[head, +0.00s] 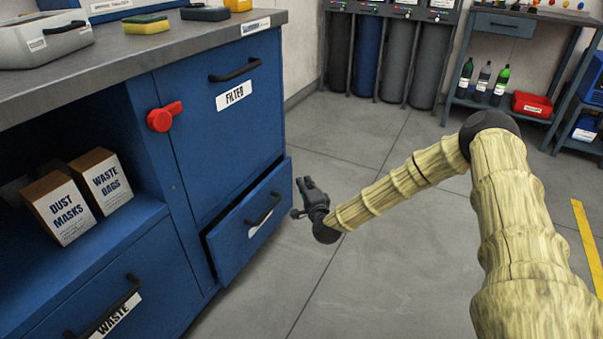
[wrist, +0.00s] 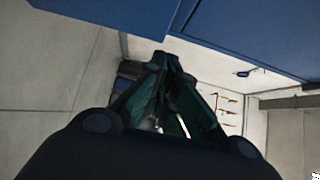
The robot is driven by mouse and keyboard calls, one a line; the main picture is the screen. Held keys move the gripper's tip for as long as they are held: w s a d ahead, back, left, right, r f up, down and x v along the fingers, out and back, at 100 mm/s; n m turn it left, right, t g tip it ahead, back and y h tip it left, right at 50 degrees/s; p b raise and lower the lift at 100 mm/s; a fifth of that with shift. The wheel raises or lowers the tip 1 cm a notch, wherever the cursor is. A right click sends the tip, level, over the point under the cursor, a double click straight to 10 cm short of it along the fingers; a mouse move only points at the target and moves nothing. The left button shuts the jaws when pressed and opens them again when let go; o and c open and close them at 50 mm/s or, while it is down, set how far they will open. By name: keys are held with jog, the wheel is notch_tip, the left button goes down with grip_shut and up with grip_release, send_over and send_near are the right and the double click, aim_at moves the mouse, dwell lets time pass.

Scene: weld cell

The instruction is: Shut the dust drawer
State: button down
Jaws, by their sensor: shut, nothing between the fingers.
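The dust drawer (head: 249,230) is the blue lower drawer under the filter door in the head view. It stands partly pulled out, with a dark gap along its top and left side. It has a black bar handle (head: 263,209) and a white label that is partly hidden. My gripper (head: 303,184) is just right of the drawer front, in front of the handle side, with its fingers shut and empty. I cannot tell whether it touches the drawer. In the wrist view the shut fingertips (wrist: 165,58) point toward a blue surface (wrist: 215,30) at the top.
A waste drawer (head: 110,305) sits lower left. The floor (head: 385,255) right of my gripper is clear.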

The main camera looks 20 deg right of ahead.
jog(key=s+a+f+b, duration=0.1)
jog(key=s+a+b, duration=0.7)
jog(key=s, duration=0.4)
jog(key=b, duration=0.4)
send_near(272, 181)
jog(key=d, duration=0.3)
jog(key=shift+w+a+r+b, duration=0.1)
jog(key=shift+w+a+b, duration=0.4)
jog(key=shift+w+a, duration=0.45)
jog(key=shift+w+a+r+b, duration=0.1)
jog(key=shift+w+a+b, duration=0.4)
jog(key=shift+w, duration=0.75)
